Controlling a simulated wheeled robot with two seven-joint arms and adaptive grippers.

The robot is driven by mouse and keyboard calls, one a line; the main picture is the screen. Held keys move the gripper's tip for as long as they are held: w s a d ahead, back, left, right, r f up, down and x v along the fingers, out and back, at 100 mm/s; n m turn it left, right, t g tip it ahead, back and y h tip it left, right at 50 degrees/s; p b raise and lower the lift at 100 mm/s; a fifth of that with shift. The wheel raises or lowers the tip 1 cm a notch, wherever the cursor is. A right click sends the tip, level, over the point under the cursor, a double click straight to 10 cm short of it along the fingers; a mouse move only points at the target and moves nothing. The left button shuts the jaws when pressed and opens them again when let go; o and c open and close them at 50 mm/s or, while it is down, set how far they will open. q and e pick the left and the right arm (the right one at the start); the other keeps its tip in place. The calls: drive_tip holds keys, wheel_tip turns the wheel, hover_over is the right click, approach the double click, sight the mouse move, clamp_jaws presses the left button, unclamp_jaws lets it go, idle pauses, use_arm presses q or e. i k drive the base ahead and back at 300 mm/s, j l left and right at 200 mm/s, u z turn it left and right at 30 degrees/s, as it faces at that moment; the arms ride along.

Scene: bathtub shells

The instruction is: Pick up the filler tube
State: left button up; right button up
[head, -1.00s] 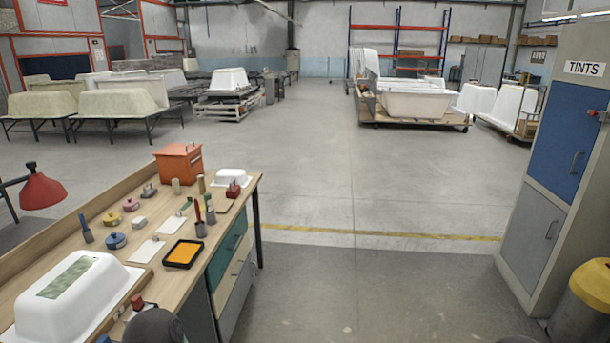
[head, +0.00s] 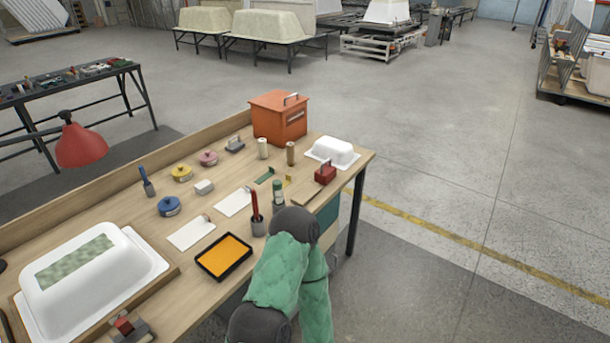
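A small upright tube (head: 278,190), green with a pale band, stands in a dark cup on the workbench. It looks like the filler tube, though its label is too small to read. A red-handled tool (head: 254,204) stands in another dark cup just left of it. My green-sleeved arm with dark joints reaches up from the bottom middle, its dark joint close in front of the tube's cup in the picture. No gripper fingers show in the head view, so I cannot see either gripper.
The workbench (head: 140,232) also holds a white tub shell (head: 140,255), an orange-filled tray (head: 224,256), white cards, several small tins, an orange box (head: 278,118) and a small white tub (head: 333,150). A red lamp (head: 80,145) overhangs the left.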

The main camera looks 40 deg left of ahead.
sight(277, 193)
drive_tip(key=i+l, duration=0.1)
drive_tip(key=i, duration=1.85)
drive_tip(key=i+u, duration=0.1)
drive_tip(key=u, duration=0.35)
drive_tip(key=i+u, duration=0.1)
drive_tip(key=u, duration=0.35)
drive_tip(key=i+u, duration=0.1)
drive_tip(key=u, duration=0.35)
drive_tip(key=l+u, duration=0.1)
drive_tip(key=u, duration=0.35)
drive_tip(key=i, duration=0.05)
